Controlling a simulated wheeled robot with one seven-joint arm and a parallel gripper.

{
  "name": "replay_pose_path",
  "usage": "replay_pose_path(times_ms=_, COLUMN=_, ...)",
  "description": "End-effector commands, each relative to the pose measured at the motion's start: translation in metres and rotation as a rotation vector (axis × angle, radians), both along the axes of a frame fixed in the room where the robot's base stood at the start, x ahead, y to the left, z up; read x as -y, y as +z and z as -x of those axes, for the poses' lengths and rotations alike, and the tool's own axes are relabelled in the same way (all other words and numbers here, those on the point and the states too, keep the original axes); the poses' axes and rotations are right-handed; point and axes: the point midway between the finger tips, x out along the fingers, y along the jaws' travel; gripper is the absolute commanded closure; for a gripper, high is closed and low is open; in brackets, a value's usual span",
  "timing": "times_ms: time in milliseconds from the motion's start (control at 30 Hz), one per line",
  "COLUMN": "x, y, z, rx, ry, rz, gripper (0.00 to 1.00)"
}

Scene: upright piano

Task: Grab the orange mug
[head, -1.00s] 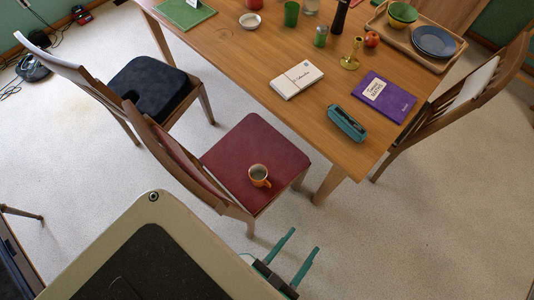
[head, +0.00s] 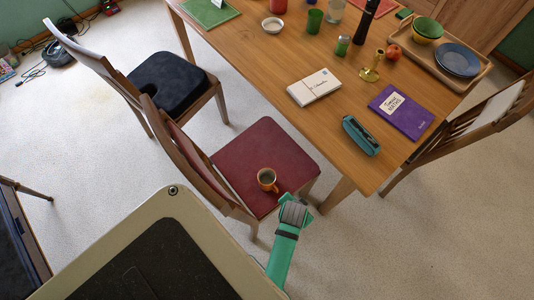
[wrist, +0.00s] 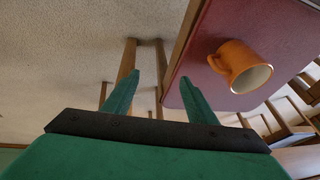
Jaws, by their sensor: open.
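The orange mug (head: 267,179) stands on the dark red seat (head: 268,152) of a wooden chair, near the seat's front part in the head view. In the wrist view the mug (wrist: 240,67) is at the upper right, its pale inside facing the camera and its handle on the left side. My gripper (head: 294,210) is beside the seat, to the lower right of the mug, apart from it. In the wrist view the two green fingers (wrist: 160,95) stand wide apart with nothing between them.
The wooden table (head: 330,130) stands just beyond the chair, with a white box (head: 314,87), a teal case (head: 361,135) and a purple book (head: 401,112) on it. Another chair with a black cushion (head: 167,82) is at the left. The floor at the lower right is clear.

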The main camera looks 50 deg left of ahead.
Motion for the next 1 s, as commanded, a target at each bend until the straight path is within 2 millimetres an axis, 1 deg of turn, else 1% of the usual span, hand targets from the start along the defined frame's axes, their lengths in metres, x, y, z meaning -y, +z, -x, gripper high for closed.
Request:
replay_pose_path(times_ms=33, x=-0.02, y=0.001, z=-0.008, rx=-0.042, ry=0.001, rz=0.005, gripper=0.48)
replay_pose_path(times_ms=200, x=-0.07, y=0.006, z=-0.01, rx=-0.199, ry=-0.013, rz=0.048, gripper=0.48)
replay_pose_path(times_ms=300, x=-0.092, y=0.013, z=-0.007, rx=-0.267, ry=-0.019, rz=0.074, gripper=0.48)
replay_pose_path(times_ms=400, x=-0.108, y=0.02, z=-0.003, rx=-0.317, ry=-0.024, rz=0.095, gripper=0.48)
replay_pose_path(times_ms=500, x=-0.118, y=0.024, z=0.0, rx=-0.348, ry=-0.028, rz=0.109, gripper=0.48)
replay_pose_path(times_ms=600, x=-0.122, y=0.021, z=0.002, rx=-0.364, ry=-0.03, rz=0.118, gripper=0.48)
replay_pose_path(times_ms=667, x=-0.122, y=0.014, z=0.003, rx=-0.367, ry=-0.029, rz=0.12, gripper=0.48)
replay_pose_path(times_ms=900, x=-0.122, y=-0.02, z=0.002, rx=-0.366, ry=-0.031, rz=0.119, gripper=0.48)
replay_pose_path(times_ms=1000, x=-0.121, y=-0.028, z=0.002, rx=-0.365, ry=-0.032, rz=0.118, gripper=0.48)
